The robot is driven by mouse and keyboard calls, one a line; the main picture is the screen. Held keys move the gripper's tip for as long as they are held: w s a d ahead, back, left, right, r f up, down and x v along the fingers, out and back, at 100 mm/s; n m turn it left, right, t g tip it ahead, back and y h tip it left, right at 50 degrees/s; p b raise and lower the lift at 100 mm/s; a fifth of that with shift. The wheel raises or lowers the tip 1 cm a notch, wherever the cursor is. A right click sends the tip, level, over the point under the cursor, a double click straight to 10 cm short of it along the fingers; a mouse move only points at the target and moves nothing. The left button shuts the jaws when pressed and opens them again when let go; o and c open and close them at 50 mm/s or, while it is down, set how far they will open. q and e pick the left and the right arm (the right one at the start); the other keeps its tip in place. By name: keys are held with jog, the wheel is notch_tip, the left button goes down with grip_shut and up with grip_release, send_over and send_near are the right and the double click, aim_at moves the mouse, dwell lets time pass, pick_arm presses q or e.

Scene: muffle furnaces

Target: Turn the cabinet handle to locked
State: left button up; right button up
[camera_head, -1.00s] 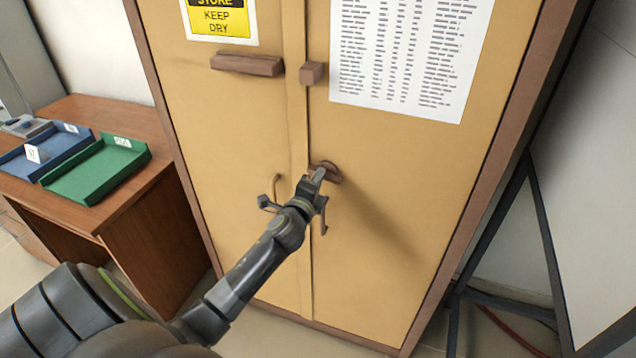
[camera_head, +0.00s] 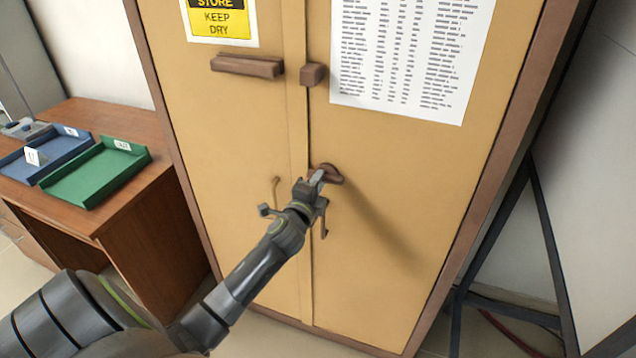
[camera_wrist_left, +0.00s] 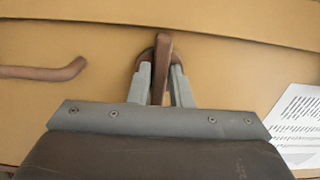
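The tan cabinet (camera_head: 400,190) has two doors with a brown frame. Its brown turning handle (camera_head: 329,173) sits on the right door near the middle seam. In the left wrist view the handle (camera_wrist_left: 162,62) is a narrow brown bar on a round base, and it runs between the two grey fingers. My left gripper (camera_head: 318,182) is at the handle, with one finger on each side of the bar (camera_wrist_left: 160,88). The fingers look closed on it, with little or no gap. The gripper partly covers the handle in the head view. My right gripper is not in view.
Brown pull handles (camera_head: 276,195) (camera_wrist_left: 45,72) flank the seam; the right one is partly behind my gripper. A brown latch block (camera_head: 247,66) is higher up. A wooden desk (camera_head: 140,190) with blue and green trays stands left. A dark metal frame (camera_head: 490,240) stands right.

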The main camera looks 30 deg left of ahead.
pick_arm(q)
jog(key=o, duration=0.3)
jog(key=shift+o, duration=0.2)
jog(key=b+v, duration=0.2)
jog(key=v, duration=1.5)
jog(key=shift+s, duration=0.25)
jog(key=shift+a+f, duration=0.1)
